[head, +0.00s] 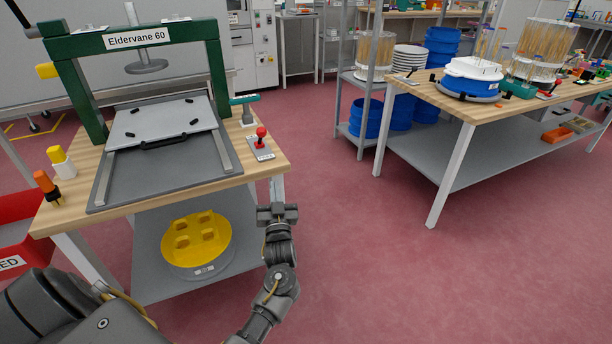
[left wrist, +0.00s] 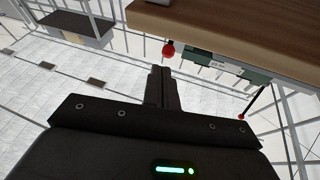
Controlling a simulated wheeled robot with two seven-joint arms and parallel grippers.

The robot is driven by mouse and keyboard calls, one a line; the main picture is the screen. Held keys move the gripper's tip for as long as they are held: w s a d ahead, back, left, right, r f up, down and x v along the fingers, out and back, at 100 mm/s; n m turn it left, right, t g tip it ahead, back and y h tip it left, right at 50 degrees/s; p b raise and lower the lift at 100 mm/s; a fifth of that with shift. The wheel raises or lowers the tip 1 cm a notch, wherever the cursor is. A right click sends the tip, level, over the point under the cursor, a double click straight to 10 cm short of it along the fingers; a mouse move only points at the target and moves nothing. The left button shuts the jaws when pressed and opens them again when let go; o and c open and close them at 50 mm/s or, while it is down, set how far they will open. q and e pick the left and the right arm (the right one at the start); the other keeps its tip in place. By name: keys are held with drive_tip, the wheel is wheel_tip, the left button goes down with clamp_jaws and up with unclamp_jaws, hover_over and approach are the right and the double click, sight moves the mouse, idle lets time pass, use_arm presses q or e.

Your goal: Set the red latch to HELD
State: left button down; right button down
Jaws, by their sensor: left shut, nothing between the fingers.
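The red latch (head: 261,133) is a red ball-topped lever on a small grey plate (head: 260,152). It sits at the right edge of the wooden bench with the green press; its label is too small to read. My left gripper (head: 277,210) is in front of and below that bench edge, apart from the latch. In the left wrist view its fingers (left wrist: 161,82) are shut together and empty. A red ball (left wrist: 168,48) shows beyond the fingertips, by the edge of a wooden top (left wrist: 230,35). My right gripper is not in view.
The green press (head: 135,40), labelled Eldervane 60, stands on the bench. A green-handled tool (head: 246,108) stands behind the latch. Another bench (head: 440,110) stands at right, with clear red floor between.

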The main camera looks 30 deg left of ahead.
sight(262, 136)
use_arm(q)
drive_tip(key=r, duration=0.1)
drive_tip(key=n+y, duration=0.1)
drive_tip(key=s+a+r, duration=0.1)
drive_tip(key=shift+r+y, duration=0.3)
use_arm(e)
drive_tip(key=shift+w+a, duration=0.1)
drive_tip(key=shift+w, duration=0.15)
use_arm(q)
drive_tip(key=shift+w, duration=0.1)
